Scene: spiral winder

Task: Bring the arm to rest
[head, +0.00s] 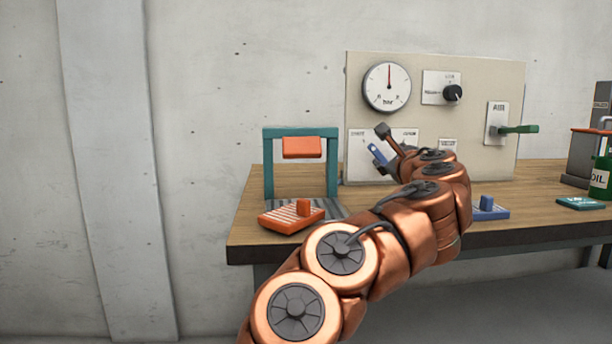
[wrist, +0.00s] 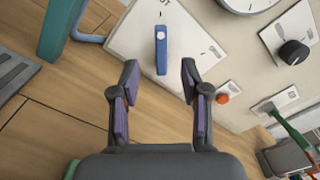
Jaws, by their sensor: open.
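My arm reaches from the bottom of the head view over the workbench toward the panel. My gripper (wrist: 158,85) is open, with its two fingers spread apart in the wrist view and nothing between them. In the wrist view a blue lever (wrist: 161,52) on a white plate lies ahead of the fingertips, apart from them. The blue lever (head: 377,154) also shows in the head view, tilted, beside the dark finger of my gripper. The rest of the gripper is hidden behind my arm in the head view.
The panel (head: 430,75) carries a gauge (head: 387,87), a black knob (head: 452,93) and a green-handled lever (head: 518,129). A teal frame (head: 268,165) with an orange block stands left on the bench. An orange piece (head: 291,215) and a blue piece (head: 488,209) lie near the front edge.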

